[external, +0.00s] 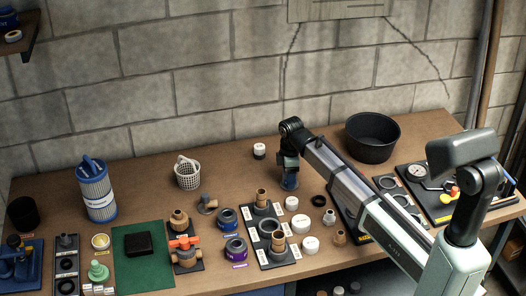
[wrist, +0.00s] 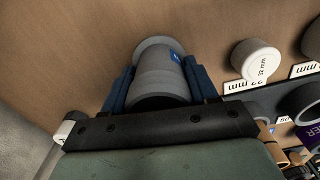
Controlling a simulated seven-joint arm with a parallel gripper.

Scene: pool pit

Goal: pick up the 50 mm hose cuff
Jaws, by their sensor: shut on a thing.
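A grey, round hose cuff (wrist: 158,82) with a wider end and a small blue label sits between the blue fingers of my gripper (wrist: 158,72) in the wrist view. A finger presses on each side of it. The label is too small to read, so I cannot confirm the 50 mm size. In the external view my gripper (external: 289,182) is low over the middle of the wooden bench, and the fingers mostly hide the cuff. I cannot tell whether the cuff touches the bench.
A white 32 mm cap (wrist: 255,59) lies right of my gripper in the wrist view. A white basket (external: 187,173) stands to the left, a black tub (external: 372,138) at the back right. A board with fittings (external: 267,255) is in front. Bare bench (external: 225,170) lies left of my gripper.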

